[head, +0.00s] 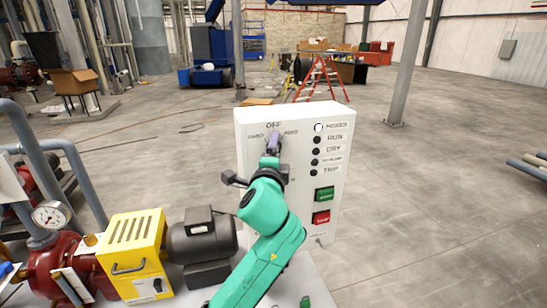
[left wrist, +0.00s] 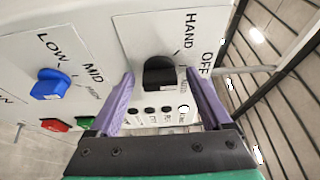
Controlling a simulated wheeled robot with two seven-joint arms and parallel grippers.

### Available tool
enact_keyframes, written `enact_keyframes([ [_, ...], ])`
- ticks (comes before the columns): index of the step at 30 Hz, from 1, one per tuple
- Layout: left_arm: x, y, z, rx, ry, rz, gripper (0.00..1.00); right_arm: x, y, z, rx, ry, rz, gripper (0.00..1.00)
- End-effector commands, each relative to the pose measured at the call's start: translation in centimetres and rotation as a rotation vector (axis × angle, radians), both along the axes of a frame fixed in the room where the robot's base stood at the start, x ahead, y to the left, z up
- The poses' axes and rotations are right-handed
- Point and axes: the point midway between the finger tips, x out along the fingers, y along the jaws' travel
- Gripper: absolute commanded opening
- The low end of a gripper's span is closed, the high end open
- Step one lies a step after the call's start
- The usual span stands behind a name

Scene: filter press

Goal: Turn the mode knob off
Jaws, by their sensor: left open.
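The mode knob is a black knob (left wrist: 160,73) on a white plate marked HAND, OFF and AUTO in the left wrist view. My left gripper (left wrist: 160,78) is open, with its purple fingers on either side of the knob. I cannot tell whether they touch it or which mark it points to. In the head view, my left gripper (head: 273,143) is at the upper left of the white control box (head: 262,115), just below the OFF label, and hides the knob. My right gripper is not in view.
A blue knob (left wrist: 50,84) marked LOW, MID and HIGH is beside the mode knob's plate in the left wrist view. The box has a column of lamps (head: 317,140), a green button (head: 324,194) and a red button (head: 321,218). A yellow unit (head: 133,245) and motor (head: 200,237) stand left.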

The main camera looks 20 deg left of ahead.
Motion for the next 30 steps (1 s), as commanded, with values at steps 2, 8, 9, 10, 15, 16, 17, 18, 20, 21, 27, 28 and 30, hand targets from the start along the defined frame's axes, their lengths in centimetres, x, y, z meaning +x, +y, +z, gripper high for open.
enact_keyframes([
  [2,-0.6,-0.2,-0.2,-0.001,0.0,-0.001,0.82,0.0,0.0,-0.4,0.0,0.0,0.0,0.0],
  [8,-4.5,-0.8,-0.6,-0.002,-0.003,-0.004,0.82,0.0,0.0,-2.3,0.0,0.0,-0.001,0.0],
  [9,-5.7,-1.0,-0.7,-0.004,-0.003,-0.004,0.82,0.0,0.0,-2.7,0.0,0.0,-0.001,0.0],
  [10,-6.6,-1.1,-0.6,-0.004,-0.003,-0.003,0.82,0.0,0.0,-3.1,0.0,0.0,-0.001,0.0],
  [15,-11.3,-1.9,-0.5,-0.004,-0.002,-0.002,0.82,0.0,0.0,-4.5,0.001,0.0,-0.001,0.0],
  [16,-12.0,-2.0,-0.4,-0.003,-0.002,-0.002,0.82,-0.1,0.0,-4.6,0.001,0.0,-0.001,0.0],
  [17,-12.5,-2.1,-0.3,-0.003,-0.002,-0.002,0.82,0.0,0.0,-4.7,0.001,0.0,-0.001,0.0],
  [18,-13.1,-2.1,-0.3,-0.002,-0.001,0.0,0.82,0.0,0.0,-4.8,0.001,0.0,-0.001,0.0],
  [20,-13.8,-2.2,-0.2,-0.001,0.0,0.0,0.82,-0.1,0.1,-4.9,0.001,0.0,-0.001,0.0],
  [21,-14.0,-2.3,-0.2,-0.001,0.001,0.0,0.82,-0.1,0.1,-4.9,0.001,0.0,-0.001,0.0],
  [27,-14.2,-2.3,-0.1,-0.001,0.0,0.001,0.82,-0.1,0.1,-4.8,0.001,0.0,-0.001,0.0],
  [28,-14.2,-2.3,-0.1,-0.001,0.0,0.001,0.82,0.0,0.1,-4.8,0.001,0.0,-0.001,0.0],
  [30,-14.2,-2.3,-0.1,-0.001,0.0,0.001,0.82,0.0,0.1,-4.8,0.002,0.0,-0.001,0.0],
])
